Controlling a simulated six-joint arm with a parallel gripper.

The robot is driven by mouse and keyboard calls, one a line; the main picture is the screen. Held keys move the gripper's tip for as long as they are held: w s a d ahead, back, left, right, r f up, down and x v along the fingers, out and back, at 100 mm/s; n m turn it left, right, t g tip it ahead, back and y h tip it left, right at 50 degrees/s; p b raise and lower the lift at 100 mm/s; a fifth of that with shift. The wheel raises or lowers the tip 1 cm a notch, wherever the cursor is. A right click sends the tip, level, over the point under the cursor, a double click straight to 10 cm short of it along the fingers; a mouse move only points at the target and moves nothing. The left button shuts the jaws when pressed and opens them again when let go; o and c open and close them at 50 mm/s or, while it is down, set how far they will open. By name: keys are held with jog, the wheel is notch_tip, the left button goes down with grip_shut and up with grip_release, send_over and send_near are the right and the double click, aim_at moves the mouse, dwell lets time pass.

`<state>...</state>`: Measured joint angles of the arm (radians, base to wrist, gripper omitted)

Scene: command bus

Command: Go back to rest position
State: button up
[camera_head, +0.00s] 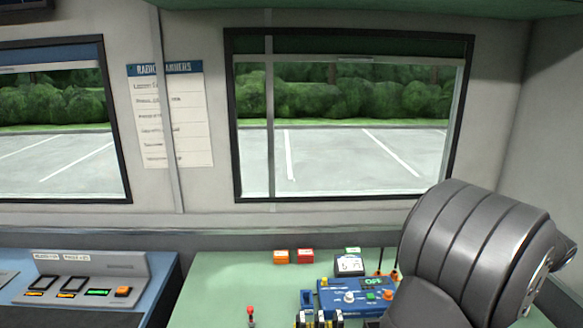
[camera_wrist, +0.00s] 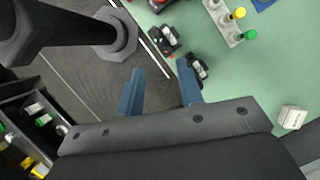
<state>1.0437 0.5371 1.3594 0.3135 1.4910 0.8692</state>
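In the wrist view my gripper (camera_wrist: 160,92) shows two blue fingers spread apart with nothing between them. It hangs above the edge of the green desk (camera_wrist: 240,80) and the dark floor (camera_wrist: 80,75). The right finger lies close to a small black device (camera_wrist: 198,70) on the desk; I cannot tell whether they touch. In the head view a large grey rounded link of my arm fills the lower right, and my gripper does not show there.
The green desk (camera_head: 215,285) holds a blue control box (camera_head: 352,296), orange (camera_head: 281,257) and red (camera_head: 305,256) blocks and a red-topped lever (camera_head: 251,315). A grey-blue console (camera_head: 90,275) stands at left. A dark open bin (camera_wrist: 30,130) and a dark post (camera_wrist: 75,28) flank the gripper.

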jog(key=v, duration=0.8)
jog(key=x, duration=1.7)
jog(key=shift+a+f, duration=0.25)
jog(key=shift+f, duration=0.05)
jog(key=shift+w+d+n, duration=0.1)
jog(key=shift+n, duration=0.4)
jog(key=shift+d+r+n+g, duration=0.15)
jog(key=shift+r+n+g, duration=0.15)
jog(key=shift+n, duration=0.1)
jog(key=v, duration=1.7)
jog(key=a+f+m+t, duration=0.1)
jog(key=a+f+m, duration=0.2)
jog(key=f, duration=0.3)
jog(key=shift+s+f+m+t, duration=0.3)
jog(key=shift+s+m, duration=0.15)
jog(key=shift+m, duration=0.35)
